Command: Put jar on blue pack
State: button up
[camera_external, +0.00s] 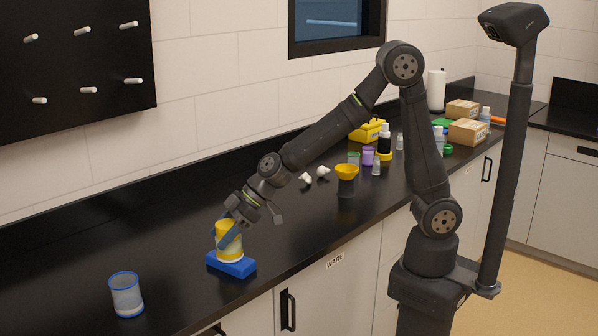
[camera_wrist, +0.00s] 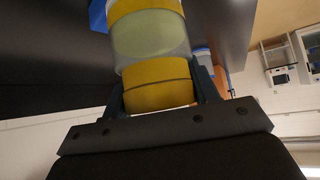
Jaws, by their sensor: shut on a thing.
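The jar (camera_external: 229,241) has a yellow top and a pale, see-through body. It stands upright on or just above the blue pack (camera_external: 231,264), which lies flat on the black counter near its front edge; I cannot tell whether they touch. My gripper (camera_external: 229,231) is shut on the jar, with its fingers on either side of the upper part. In the wrist view the jar (camera_wrist: 150,45) sits between my fingers (camera_wrist: 160,90), showing yellow bands at both ends. A blue piece, likely the pack (camera_wrist: 98,14), shows behind it.
A clear cup with a blue rim (camera_external: 126,295) stands on the counter at the left. A yellow bowl-shaped thing (camera_external: 347,172), two small white pieces (camera_external: 315,175), bottles, cups and cardboard boxes (camera_external: 468,131) stand farther right. The counter around the blue pack is clear.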

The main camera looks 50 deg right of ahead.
jog(key=shift+f, duration=0.15)
jog(key=o, duration=1.1)
jog(key=shift+d+r, duration=0.2)
jog(key=shift+r, duration=0.2)
jog(key=v, duration=1.1)
jog(key=shift+d, duration=0.2)
jog(key=shift+s+a, duration=0.1)
